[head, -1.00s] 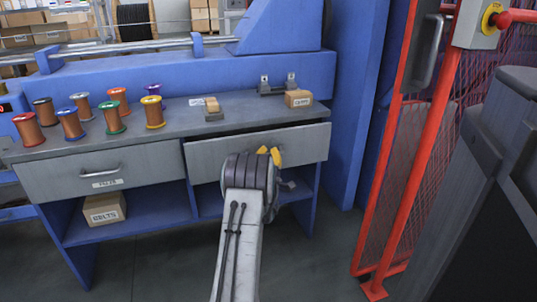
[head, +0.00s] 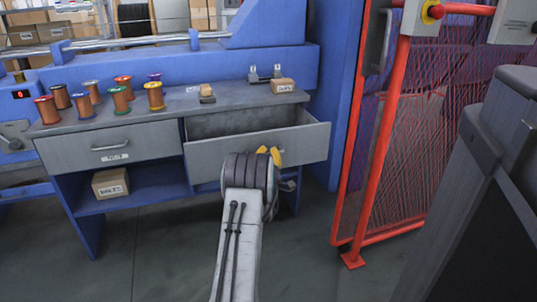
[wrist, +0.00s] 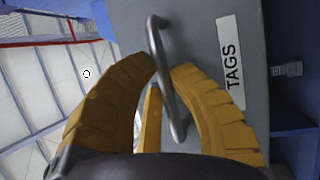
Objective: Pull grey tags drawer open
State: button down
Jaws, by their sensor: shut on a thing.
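The grey tags drawer (head: 304,146) is the right one under the bench top, and it stands partly open with its inside showing. Its front fills much of the wrist view, with a white label reading TAGS (wrist: 231,65) beside the metal bar handle (wrist: 158,42). My gripper (wrist: 163,72) has its yellow fingers closed around the handle. In the head view my gripper (head: 270,156) is at the drawer front, and my arm hides the handle and label there.
The left drawer (head: 110,150) is shut. A labelled box (head: 110,184) sits on the shelf below. A red mesh guard (head: 380,150) stands at right; floor in front is clear.

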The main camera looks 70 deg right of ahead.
jog(key=shift+w+f, duration=0.1)
jog(key=c, duration=1.1)
grip_release()
jog(key=shift+a, duration=0.1)
jog(key=shift+v, duration=5.9)
